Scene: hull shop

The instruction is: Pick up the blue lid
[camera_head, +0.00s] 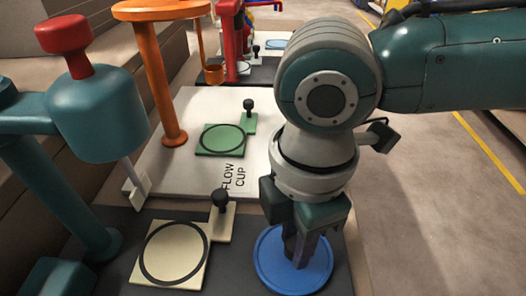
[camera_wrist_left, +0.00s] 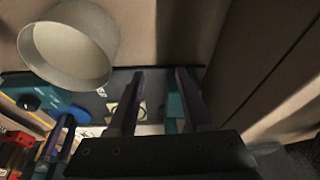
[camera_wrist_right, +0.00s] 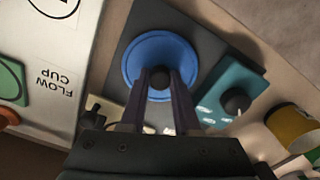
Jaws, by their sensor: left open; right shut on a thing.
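The blue lid (camera_head: 275,268) is a round dish-like disc at the front right of the work surface in the head view. It also shows in the right wrist view (camera_wrist_right: 136,58), with a black knob at its middle. My right gripper (camera_head: 297,258) comes down over it from above. Its fingers are shut on the knob (camera_wrist_right: 160,77). I cannot tell whether the lid touches the surface beneath. My left gripper (camera_wrist_left: 157,72) is open, with nothing between its fingers in the left wrist view; I cannot make it out in the head view.
A teal stand with a red knob (camera_head: 63,34) rises at the left. A cream plate with a black ring (camera_head: 190,274) lies left of the lid; a green one (camera_head: 210,150) lies behind. An orange stand (camera_head: 156,75) stands farther back. A pale cup (camera_wrist_left: 70,45) is near my left gripper.

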